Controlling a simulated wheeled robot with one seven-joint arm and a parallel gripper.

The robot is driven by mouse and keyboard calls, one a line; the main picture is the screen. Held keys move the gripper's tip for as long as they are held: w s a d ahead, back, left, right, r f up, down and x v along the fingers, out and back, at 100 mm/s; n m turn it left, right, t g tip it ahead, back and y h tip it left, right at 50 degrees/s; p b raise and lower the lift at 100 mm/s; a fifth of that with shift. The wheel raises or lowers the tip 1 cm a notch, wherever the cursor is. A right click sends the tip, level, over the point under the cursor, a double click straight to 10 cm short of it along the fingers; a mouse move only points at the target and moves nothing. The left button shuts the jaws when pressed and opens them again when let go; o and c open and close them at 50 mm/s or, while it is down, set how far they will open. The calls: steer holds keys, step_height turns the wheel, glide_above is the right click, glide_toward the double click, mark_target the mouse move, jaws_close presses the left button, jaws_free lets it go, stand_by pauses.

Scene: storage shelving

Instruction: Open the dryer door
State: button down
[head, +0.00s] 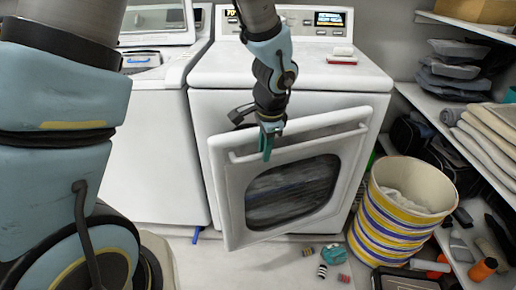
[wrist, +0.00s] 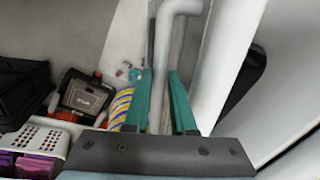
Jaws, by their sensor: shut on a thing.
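The dryer (head: 290,70) is the white machine in the middle of the head view. Its door (head: 240,205) stands partly open, swung out towards me, with a dark window (head: 292,190) in it. A bar handle (head: 310,137) runs along the door's upper part. My gripper (head: 266,150) is at the handle's left part, with its green fingers pointing down. In the wrist view the handle bar (wrist: 166,60) passes between the two green fingers, and my gripper (wrist: 162,100) is shut on it. The dryer's opening is mostly hidden behind the door.
A striped basket (head: 395,215) stands to the right of the door, close to it. Shelves (head: 425,108) with folded cloths line the right wall. A white washer (head: 150,130) is on the left. Several small items (head: 333,254) lie on the floor before the door.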

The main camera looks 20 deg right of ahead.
steer(key=s+d+n+y+b, duration=0.1)
steer(key=s+d+n+b, duration=0.2)
steer(key=s, duration=0.6)
steer(key=s+d+n+b, duration=0.15)
steer(key=s+d, duration=0.25)
steer(key=s, duration=0.6)
steer(key=s+d+n+g+p, duration=0.1)
steer(key=s+d+n+p, duration=0.2)
steer(key=s+d, duration=0.9)
steer(key=shift+s+d+n+y, duration=0.2)
steer(key=shift+d+n+y, duration=0.2)
steer(key=shift+d+n, duration=1.35)
steer(key=shift+a, duration=0.1)
steer(key=c, duration=0.8)
jaws_free()
steer(key=shift+o, duration=0.2)
